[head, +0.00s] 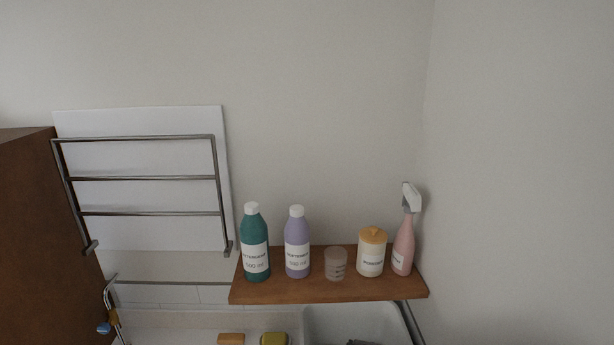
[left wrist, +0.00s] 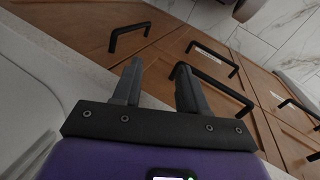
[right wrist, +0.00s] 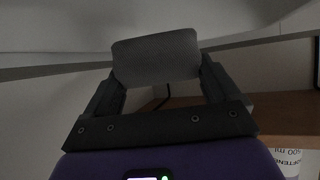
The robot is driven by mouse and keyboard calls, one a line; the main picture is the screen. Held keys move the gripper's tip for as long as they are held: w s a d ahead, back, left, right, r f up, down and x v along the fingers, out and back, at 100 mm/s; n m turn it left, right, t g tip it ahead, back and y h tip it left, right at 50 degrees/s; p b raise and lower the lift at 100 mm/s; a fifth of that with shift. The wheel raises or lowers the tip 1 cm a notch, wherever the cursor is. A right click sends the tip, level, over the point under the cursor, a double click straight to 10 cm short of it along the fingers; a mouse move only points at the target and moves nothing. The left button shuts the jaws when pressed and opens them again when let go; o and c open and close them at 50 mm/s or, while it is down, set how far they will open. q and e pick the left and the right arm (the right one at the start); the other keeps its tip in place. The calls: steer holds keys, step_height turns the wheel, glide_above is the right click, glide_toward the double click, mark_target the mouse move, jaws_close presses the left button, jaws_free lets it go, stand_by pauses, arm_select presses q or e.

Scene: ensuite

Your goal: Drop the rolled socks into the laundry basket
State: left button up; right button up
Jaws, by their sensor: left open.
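In the right wrist view, a grey rounded bundle (right wrist: 156,58), which looks like the rolled socks, fills the gap between the fingers of my right gripper (right wrist: 160,80). The fingers touch it on both sides. My left gripper (left wrist: 155,88) is open and empty in the left wrist view, above a counter edge and wooden drawer fronts. Neither gripper can be made out in the head view. I cannot identify the laundry basket in any view.
A wooden shelf (head: 330,292) holds a green bottle (head: 255,245), a purple bottle (head: 297,245), a cup (head: 336,264), a lidded jar (head: 371,253) and a pink spray bottle (head: 403,246). A metal towel rack (head: 140,178) is at left. Dark handles (left wrist: 212,57) protrude from the drawers.

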steer(key=shift+o, duration=0.9)
steer(key=shift+s+r, duration=0.1)
steer(key=v, duration=0.7)
steer(key=shift+s+r, duration=0.15)
